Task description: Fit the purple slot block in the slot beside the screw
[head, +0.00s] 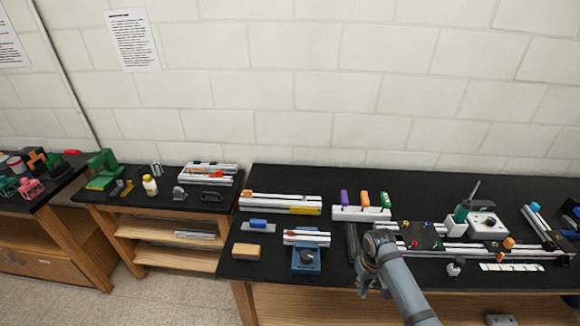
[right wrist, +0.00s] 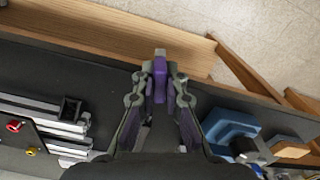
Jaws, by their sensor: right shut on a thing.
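My right gripper (head: 366,287) is at the front edge of the right-hand table. In the right wrist view the gripper (right wrist: 159,92) is shut on a small purple slot block (right wrist: 160,78), which stands upright between the fingertips. In the head view the block is mostly hidden by the gripper. The aluminium extrusion frame (head: 455,250) lies right of the gripper, and its rail ends also show in the right wrist view (right wrist: 68,128). Small coloured screw heads, one of them red (right wrist: 14,126), sit on its dark plate. I cannot tell which slot is beside the screw. My left gripper is out of view.
A white rack (head: 360,213) holds purple, orange and green pieces behind the gripper. A blue vise (head: 306,261) with a rail stands left of it, near a wooden block (head: 232,252). A white block with tools (head: 488,226) stands on the right. The front edge is close.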

